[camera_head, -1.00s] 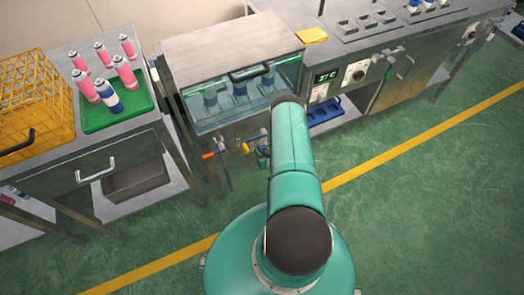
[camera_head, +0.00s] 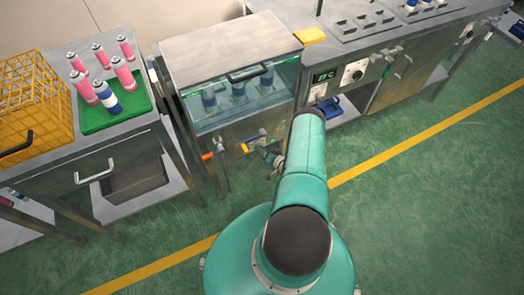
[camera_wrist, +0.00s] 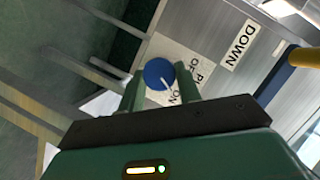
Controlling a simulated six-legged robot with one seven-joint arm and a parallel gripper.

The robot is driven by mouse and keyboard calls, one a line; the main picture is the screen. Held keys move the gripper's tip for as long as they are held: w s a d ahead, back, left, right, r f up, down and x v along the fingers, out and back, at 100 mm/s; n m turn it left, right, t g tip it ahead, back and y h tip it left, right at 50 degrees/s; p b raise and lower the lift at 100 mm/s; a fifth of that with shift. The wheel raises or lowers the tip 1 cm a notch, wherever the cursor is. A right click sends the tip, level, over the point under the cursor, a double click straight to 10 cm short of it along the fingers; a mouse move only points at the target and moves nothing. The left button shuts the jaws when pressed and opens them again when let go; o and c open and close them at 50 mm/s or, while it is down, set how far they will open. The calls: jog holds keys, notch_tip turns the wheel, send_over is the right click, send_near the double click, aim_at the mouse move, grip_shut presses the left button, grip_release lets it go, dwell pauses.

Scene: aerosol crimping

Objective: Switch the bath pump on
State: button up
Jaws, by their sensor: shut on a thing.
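A round blue knob (camera_wrist: 159,73) with a white pointer line sits on a pale label plate (camera_wrist: 192,60) lettered with OFF and ON. My gripper (camera_wrist: 159,84) is shut on the knob, one finger on each side. The pointer line slants to the lower right in the wrist view, toward the side of the ON lettering. In the head view, my gripper (camera_head: 273,157) is at the front of the water bath (camera_head: 232,118), low and partly hidden by my arm. I cannot make out the knob there.
An orange handle (camera_head: 208,155) and a yellow handle (camera_head: 245,148) stick out of the bath front, left of my gripper. A plate lettered DOWN (camera_wrist: 243,45) and a yellow-and-blue bar (camera_wrist: 295,60) are near in the wrist view. The green floor (camera_head: 430,190) is clear.

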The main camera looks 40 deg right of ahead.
jog(key=shift+m, duration=0.4)
jog(key=o, duration=1)
jog(key=shift+c, duration=0.2)
jog(key=shift+s, duration=0.1)
jog(key=v, duration=1.3)
jog(key=shift+s, duration=0.35)
jog(key=shift+d+f, duration=0.1)
